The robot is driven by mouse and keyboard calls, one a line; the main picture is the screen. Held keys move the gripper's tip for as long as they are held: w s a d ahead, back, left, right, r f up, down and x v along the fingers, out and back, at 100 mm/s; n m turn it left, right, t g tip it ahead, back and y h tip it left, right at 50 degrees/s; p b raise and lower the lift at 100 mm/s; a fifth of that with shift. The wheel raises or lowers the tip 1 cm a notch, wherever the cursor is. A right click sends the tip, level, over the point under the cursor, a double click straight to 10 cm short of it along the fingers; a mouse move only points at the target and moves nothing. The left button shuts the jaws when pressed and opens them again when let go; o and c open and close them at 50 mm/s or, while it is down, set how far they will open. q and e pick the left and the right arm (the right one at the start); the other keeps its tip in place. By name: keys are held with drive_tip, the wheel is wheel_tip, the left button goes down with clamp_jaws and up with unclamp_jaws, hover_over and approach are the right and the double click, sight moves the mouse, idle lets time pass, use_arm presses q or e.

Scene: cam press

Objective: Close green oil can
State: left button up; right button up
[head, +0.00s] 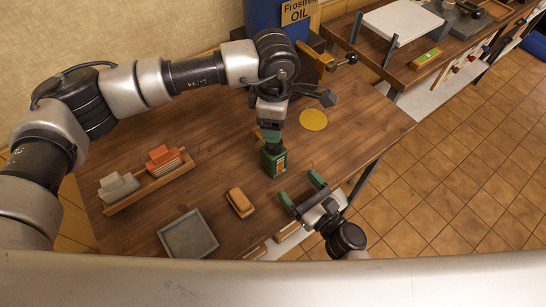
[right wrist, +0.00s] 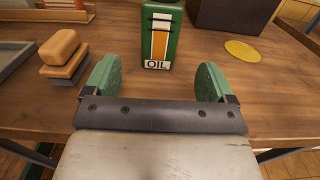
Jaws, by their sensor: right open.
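The green oil can (head: 274,162) stands upright on the wooden table. In the right wrist view the can (right wrist: 155,40) shows a striped label reading OIL, and its top is cut off by the frame. My left gripper (head: 270,137) points down right at the top of the can, hiding its cap and spout; whether its green fingers grip anything cannot be made out. My right gripper (head: 301,189) is open and empty near the table's front edge, in front of the can. In the right wrist view the gripper (right wrist: 157,76) faces the can, which stands beyond and between its fingertips, apart from them.
A tan block (head: 240,203) and a grey tray (head: 188,236) lie toward the front. A wooden rack (head: 150,186) with grey and orange pieces is at left. A yellow disc (head: 313,120) lies behind the can. A blue oil drum (head: 262,18) stands at the back.

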sight(267, 151)
drive_tip(key=x, duration=1)
drive_tip(key=shift+w+a, duration=0.2)
drive_tip(key=shift+w, duration=0.05)
drive_tip(key=c, duration=1.6)
use_arm(q)
drive_tip(key=n, duration=1.3)
drive_tip(key=shift+n, duration=0.3)
drive_tip(key=shift+f, duration=0.1)
drive_tip(key=shift+f, duration=3.95)
drive_tip(key=shift+c, duration=0.3)
